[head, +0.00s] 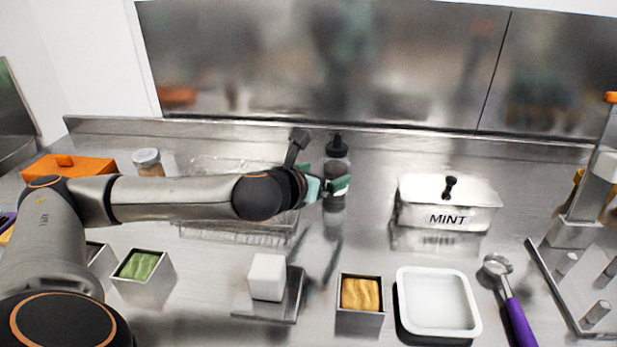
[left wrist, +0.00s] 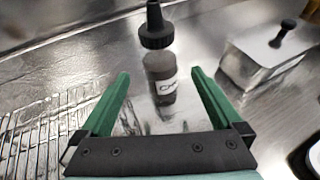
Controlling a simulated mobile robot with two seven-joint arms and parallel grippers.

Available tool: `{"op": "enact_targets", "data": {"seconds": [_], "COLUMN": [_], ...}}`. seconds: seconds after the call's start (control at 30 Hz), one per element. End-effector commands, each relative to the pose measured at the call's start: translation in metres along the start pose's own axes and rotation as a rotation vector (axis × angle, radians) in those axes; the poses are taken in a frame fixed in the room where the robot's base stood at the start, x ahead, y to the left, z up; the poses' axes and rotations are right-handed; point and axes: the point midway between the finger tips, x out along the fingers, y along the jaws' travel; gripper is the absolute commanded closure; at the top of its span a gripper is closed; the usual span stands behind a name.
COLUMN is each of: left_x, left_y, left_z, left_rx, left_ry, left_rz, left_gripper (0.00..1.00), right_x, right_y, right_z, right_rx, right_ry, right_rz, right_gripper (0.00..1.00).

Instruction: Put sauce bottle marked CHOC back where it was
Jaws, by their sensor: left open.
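The sauce bottle (head: 336,160) is dark with a black nozzle cap and stands upright on the steel counter near the back wall. My right gripper is not in view.
A lidded metal tub marked MINT (head: 447,207) stands to the right. A wire rack (head: 230,232) lies under my left arm. Nearer are a white tray (head: 437,303), a tub of orange gelato (head: 360,303), a white block (head: 267,277) and a purple-handled scoop (head: 515,315).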

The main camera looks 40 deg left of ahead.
Motion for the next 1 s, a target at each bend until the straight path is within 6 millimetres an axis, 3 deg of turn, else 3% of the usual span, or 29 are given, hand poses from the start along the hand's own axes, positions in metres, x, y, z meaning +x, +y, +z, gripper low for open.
{"op": "enact_targets", "data": {"seconds": [0.2,0.4,1.0], "left_x": [-0.047,-0.062,-0.07], "left_y": [0.0,0.0,0.0], "left_z": [0.002,0.003,-0.001], "left_rx": [0.004,0.004,0.0], "left_ry": [0.003,0.005,0.001], "left_rz": [0.002,0.003,0.0], "left_gripper": [0.01,0.01,0.01], "right_x": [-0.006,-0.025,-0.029], "right_y": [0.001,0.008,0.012], "right_z": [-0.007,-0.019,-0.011], "right_rx": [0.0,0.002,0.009], "right_ry": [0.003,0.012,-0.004], "right_rz": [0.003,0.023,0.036], "right_gripper": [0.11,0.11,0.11]}}
